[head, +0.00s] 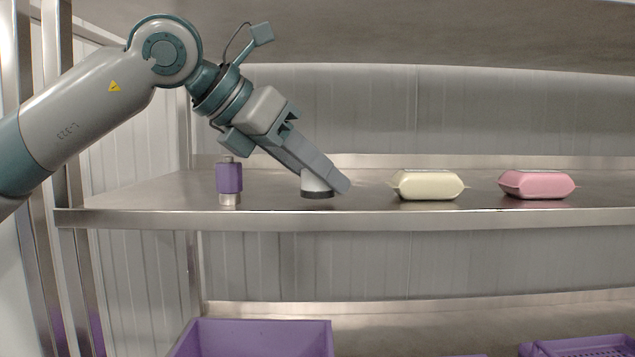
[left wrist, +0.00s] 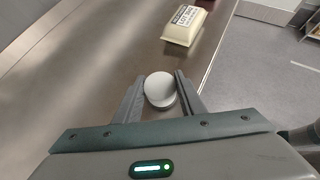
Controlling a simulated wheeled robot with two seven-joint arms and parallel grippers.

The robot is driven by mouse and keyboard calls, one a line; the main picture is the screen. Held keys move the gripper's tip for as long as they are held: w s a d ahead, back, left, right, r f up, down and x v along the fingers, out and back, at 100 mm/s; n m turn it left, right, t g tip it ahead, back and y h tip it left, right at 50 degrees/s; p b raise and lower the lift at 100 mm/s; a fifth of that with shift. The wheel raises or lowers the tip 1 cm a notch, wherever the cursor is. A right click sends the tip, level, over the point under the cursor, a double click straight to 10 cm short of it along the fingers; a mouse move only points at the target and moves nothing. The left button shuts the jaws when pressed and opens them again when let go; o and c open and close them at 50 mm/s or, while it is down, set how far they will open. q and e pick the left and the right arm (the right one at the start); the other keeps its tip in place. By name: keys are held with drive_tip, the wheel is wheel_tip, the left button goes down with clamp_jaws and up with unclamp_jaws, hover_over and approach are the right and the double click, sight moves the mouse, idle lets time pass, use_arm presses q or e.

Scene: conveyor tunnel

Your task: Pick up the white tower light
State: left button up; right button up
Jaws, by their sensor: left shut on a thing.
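The white tower light (head: 316,184) stands on the metal shelf (head: 350,215), with a dark base ring at its bottom. My left gripper (head: 326,184) reaches down from the upper left and is shut on it. The gripper hides the upper part of the light in the head view. In the left wrist view the round white top of the light (left wrist: 160,90) sits between the two fingers of the left gripper (left wrist: 160,95). My right gripper is in neither view.
A purple cylinder (head: 229,178) stands to the left on the shelf. A cream package (head: 428,186) and a pink package (head: 537,186) lie to the right; the cream one also shows in the left wrist view (left wrist: 184,25). A purple crate (head: 255,338) is below.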

use_arm(q)
drive_tip(key=shift+r, duration=0.35)
wheel_tip(320, 180, up, 2)
drive_tip(key=shift+r+b, duration=0.1)
drive_tip(key=shift+b, duration=0.7)
drive_tip(key=s+d+r+b, duration=0.2)
drive_tip(key=s+r+b, duration=0.2)
drive_tip(key=s+r, duration=0.3)
drive_tip(key=s, duration=0.4)
drive_tip(key=shift+s+r+b, duration=0.15)
drive_tip(key=shift+s+b, duration=0.2)
drive_tip(key=shift+w, duration=0.1)
